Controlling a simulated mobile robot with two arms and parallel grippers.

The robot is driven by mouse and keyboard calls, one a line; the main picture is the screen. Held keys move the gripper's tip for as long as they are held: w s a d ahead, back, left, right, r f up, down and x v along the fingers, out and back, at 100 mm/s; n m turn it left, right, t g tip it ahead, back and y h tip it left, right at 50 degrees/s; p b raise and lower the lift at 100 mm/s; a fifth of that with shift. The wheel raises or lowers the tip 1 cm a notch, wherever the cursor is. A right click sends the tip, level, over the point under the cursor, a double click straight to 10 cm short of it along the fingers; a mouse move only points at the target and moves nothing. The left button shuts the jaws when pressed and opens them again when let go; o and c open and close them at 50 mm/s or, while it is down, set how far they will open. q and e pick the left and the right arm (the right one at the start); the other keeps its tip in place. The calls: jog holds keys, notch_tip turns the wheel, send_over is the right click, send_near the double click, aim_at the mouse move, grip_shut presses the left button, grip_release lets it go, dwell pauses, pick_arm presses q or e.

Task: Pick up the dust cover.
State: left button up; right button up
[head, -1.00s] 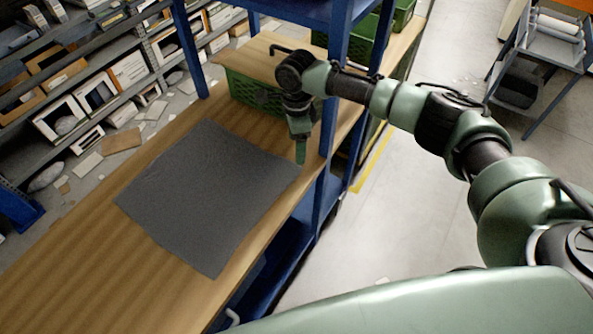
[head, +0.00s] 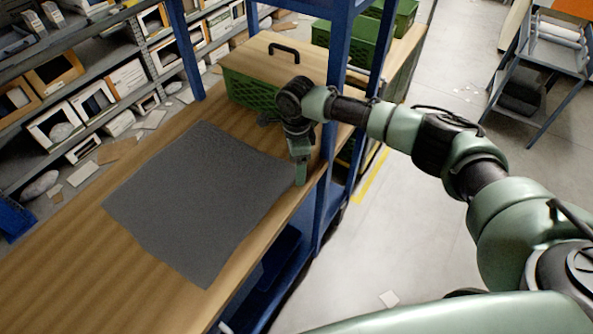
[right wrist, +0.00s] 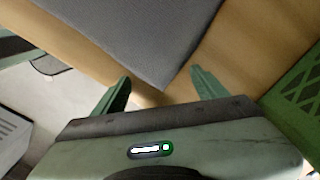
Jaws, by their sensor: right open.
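The dust cover (head: 195,200) is a dark grey cloth lying flat on the wooden shelf top. In the right wrist view the cover (right wrist: 150,35) reaches down with one corner toward the space between my fingers. My right gripper (head: 300,176) is at the cover's right corner, near the shelf's front edge, pointing down. In the wrist view the gripper (right wrist: 160,76) is open, with its two green fingers apart and nothing held. I cannot tell whether the fingers touch the cloth. My left gripper is not in view.
A green crate (head: 245,92) with a wooden lid and black handle (head: 284,47) stands behind the cover. A blue rack post (head: 335,110) rises close beside my right gripper. Wooden shelf (head: 60,270) to the left is bare. A grey cart (head: 540,80) stands at far right.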

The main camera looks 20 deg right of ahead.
jog(key=shift+f, duration=0.1)
grip_shut()
dwell(0.4)
notch_tip(320, 180, up, 12)
jog(key=p, duration=1.2)
notch_tip(320, 180, up, 45)
dwell(0.6)
